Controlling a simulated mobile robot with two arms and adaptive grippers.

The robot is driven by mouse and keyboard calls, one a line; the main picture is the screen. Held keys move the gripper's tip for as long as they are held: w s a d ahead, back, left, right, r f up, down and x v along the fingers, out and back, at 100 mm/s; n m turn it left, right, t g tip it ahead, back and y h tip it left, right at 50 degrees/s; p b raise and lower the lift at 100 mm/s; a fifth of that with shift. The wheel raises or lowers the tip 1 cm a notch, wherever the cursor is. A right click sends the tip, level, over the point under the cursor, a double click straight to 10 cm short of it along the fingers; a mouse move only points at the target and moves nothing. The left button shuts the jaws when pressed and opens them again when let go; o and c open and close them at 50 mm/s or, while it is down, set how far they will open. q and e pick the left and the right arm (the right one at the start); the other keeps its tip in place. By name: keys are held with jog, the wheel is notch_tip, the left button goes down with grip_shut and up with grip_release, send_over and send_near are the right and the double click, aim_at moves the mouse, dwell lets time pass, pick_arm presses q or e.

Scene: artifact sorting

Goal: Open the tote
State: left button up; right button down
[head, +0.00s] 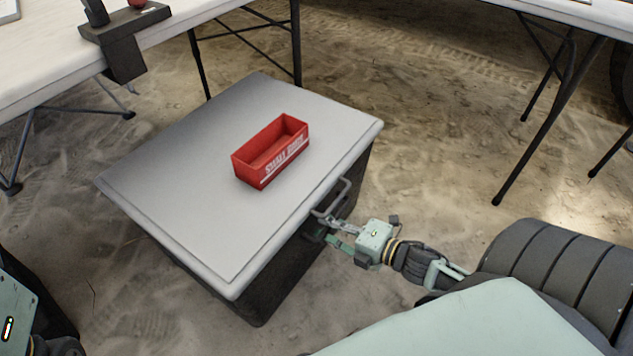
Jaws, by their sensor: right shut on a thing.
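The tote (262,297) is a dark box on the sandy ground with a wide light grey lid (190,180) lying flat on it, closed. A grey loop handle (345,190) sticks out from the lid's right edge. My right gripper (322,225) reaches in from the right and is shut on the handle at its lower end. The fingertips are small and partly hidden by the handle and the lid's edge. A red open bin (250,172) with white lettering stands on the lid and looks empty. At the bottom left only part of my left arm shows.
A white table (50,62) with a dark stand (125,45) on it is at the upper left. Another table's dark legs (550,120) stand at the upper right. Open sandy ground (440,130) lies right of the tote.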

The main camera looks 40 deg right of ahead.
jog(key=shift+s+d, duration=0.15)
jog(key=shift+s, duration=0.4)
jog(key=c, duration=1.8)
grip_release()
jog(key=shift+o, duration=0.2)
jog(key=v, duration=1.2)
